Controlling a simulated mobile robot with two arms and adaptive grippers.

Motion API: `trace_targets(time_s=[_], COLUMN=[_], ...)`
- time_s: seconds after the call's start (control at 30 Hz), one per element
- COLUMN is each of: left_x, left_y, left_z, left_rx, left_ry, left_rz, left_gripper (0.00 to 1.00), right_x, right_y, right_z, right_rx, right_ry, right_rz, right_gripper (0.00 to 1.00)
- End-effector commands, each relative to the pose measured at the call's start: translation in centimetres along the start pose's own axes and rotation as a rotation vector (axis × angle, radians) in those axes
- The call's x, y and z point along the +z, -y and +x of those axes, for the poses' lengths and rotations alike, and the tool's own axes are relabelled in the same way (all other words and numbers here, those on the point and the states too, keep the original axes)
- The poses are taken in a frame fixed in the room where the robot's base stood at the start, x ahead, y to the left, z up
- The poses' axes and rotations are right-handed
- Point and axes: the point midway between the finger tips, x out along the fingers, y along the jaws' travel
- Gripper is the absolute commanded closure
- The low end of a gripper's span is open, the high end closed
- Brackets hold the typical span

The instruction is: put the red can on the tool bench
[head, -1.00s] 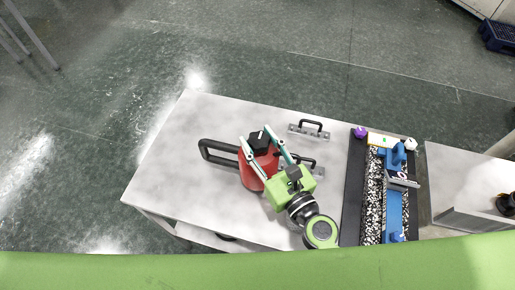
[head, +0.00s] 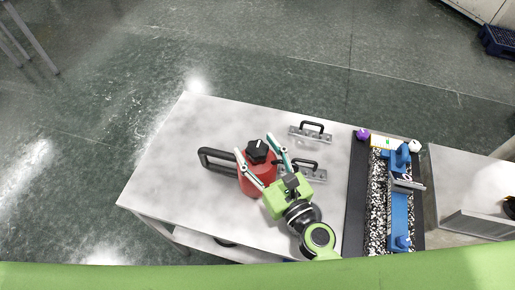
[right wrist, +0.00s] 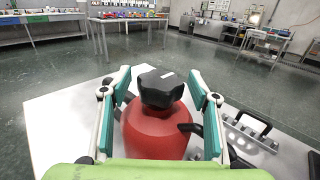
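The red can (head: 252,179) has a black cap and appears roughly upright over a light grey table. It also shows in the right wrist view (right wrist: 155,137). In the right wrist view the finger pads (right wrist: 160,92) flank the can and cap. The can's base is hidden, so I cannot tell whether it touches the table. My left gripper is not in view. I cannot tell which surface is the tool bench.
The grey tabletop (head: 180,150) is clear at left. Metal pieces with black handles (head: 311,132) lie to the right. A black tray (head: 355,200) with blue parts is at the right edge. Other benches (right wrist: 125,20) stand far off.

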Motion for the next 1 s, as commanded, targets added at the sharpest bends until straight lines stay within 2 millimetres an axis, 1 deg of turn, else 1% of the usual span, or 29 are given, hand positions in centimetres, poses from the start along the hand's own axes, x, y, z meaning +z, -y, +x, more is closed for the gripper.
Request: trace_targets(time_s=[0.17,0.27,0.33,0.47,0.6,0.7,0.83,1.0], left_x=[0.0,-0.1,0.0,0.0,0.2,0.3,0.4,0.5], left_y=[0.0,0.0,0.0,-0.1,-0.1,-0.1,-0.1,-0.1], left_z=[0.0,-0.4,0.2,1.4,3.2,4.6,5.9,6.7], left_rx=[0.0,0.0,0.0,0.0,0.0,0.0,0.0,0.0], left_ry=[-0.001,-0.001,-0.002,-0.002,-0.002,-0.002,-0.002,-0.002], left_rz=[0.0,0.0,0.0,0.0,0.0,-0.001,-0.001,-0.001], left_gripper=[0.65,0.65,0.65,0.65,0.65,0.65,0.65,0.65], right_x=[0.0,0.5,-0.1,-0.3,-0.5,-0.6,-0.4,0.0], right_y=[0.0,0.0,0.0,0.0,-0.1,0.0,0.0,0.0], right_z=[0.0,0.0,-0.8,-3.2,-6.5,-8.5,-10.4,-11.7], right_rx=[0.0,0.0,0.0,0.001,0.002,0.001,0.0,0.001], right_ry=[0.0,0.0,-0.002,-0.003,-0.003,-0.003,-0.002,0.0], right_rz=[0.0,0.0,0.0,0.0,-0.001,0.0,0.0,0.0], right_gripper=[0.45,0.45,0.45,0.45,0.45,0.45,0.45,0.45])
